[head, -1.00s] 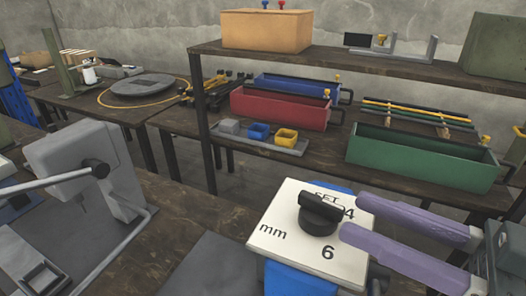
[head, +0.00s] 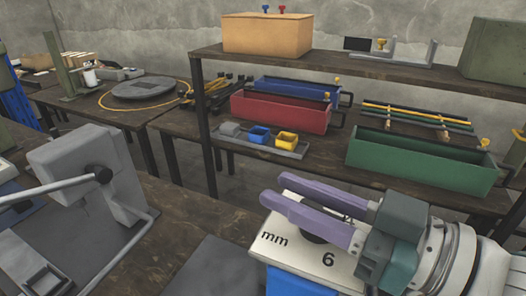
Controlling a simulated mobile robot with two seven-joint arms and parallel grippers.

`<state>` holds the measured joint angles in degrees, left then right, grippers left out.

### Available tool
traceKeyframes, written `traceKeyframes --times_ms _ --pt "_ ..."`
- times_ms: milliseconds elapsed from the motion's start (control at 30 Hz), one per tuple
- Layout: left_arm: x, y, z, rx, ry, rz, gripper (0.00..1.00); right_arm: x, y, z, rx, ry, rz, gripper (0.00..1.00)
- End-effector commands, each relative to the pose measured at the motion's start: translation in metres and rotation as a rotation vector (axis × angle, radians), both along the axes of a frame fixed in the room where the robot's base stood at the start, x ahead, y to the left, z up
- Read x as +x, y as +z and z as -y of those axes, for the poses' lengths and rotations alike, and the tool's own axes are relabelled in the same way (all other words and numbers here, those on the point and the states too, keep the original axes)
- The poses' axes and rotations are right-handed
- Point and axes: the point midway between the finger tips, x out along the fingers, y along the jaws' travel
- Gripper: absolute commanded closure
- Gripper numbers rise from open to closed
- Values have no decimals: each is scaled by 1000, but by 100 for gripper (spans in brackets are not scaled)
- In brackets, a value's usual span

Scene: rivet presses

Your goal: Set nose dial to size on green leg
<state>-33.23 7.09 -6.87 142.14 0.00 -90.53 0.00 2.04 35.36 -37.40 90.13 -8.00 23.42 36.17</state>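The nose dial is a white plate (head: 285,246) on a blue body (head: 300,280), with "mm" and "6" readable. Its black knob (head: 316,238) is mostly hidden under my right gripper's near finger. My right gripper (head: 274,190) reaches in from the right over the plate. Its two purple fingers are parallel and apart, with their tips past the knob toward the plate's far left edge. I cannot tell whether a finger touches the knob. The fingers cover the knob's pointer, "SET" and the "4". I cannot make out a green leg. My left gripper is out of view.
A grey press (head: 92,180) with a long lever stands at left. Behind, a shelved bench holds a green bin (head: 420,165), a red bin (head: 275,112), a blue bin (head: 290,90) and a tray of small cups (head: 258,143).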

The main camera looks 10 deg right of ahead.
Motion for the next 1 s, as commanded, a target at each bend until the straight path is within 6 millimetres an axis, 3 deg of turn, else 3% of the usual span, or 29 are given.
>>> traceKeyframes --times_ms 267,1000 --pt "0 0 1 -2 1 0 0 0 0 0 0 0 0 100" --pt "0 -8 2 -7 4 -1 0 -1 -1 -1 -5 77 5 100"
